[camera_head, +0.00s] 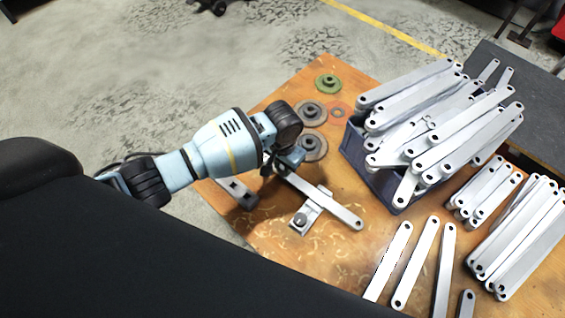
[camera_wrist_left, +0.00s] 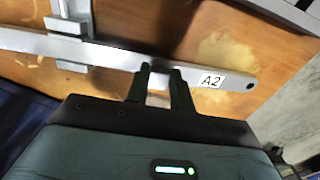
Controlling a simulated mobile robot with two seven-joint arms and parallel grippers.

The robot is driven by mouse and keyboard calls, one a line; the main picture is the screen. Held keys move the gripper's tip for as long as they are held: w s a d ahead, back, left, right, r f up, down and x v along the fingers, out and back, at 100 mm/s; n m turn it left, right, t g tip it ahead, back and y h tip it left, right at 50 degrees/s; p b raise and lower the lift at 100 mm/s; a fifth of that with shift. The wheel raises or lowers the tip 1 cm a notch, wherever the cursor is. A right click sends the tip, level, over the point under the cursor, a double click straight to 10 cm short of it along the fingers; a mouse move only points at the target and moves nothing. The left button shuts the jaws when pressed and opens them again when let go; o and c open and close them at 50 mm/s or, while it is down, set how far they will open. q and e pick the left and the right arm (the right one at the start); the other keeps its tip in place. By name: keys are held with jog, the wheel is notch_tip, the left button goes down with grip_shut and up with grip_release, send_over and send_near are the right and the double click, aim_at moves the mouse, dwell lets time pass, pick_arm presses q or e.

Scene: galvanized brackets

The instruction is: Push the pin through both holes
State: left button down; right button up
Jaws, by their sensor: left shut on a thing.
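A flat galvanized bar (camera_head: 335,209) lies across a small metal fixture (camera_head: 309,212) on the wooden table. The fixture has a dark round piece on its near end; I cannot tell whether this is the pin. In the left wrist view the bar (camera_wrist_left: 118,58) carries an "A2" label and has a hole near its right end. It passes through the fixture's metal guide (camera_wrist_left: 68,27) at upper left. My left gripper (camera_head: 281,170) is shut on the bar near its far-left end; its fingers (camera_wrist_left: 160,78) sit beside the label. No pin can be made out clearly. My right gripper is out of view.
A blue crate (camera_head: 353,146) heaped with bars stands at the right. More bars (camera_head: 415,262) lie in front of it. Several round discs (camera_head: 312,147) lie behind my left gripper. A dark metal piece (camera_head: 237,192) lies at the table's left edge.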

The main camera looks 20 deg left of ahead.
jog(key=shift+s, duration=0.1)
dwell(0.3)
pick_arm(q)
jog(key=c, duration=1.1)
grip_release()
jog(key=shift+c, duration=0.2)
notch_tip(320, 180, up, 7)
jog(key=shift+f+p, duration=0.2)
jog(key=shift+p, duration=0.9)
jog(key=shift+r, duration=0.55)
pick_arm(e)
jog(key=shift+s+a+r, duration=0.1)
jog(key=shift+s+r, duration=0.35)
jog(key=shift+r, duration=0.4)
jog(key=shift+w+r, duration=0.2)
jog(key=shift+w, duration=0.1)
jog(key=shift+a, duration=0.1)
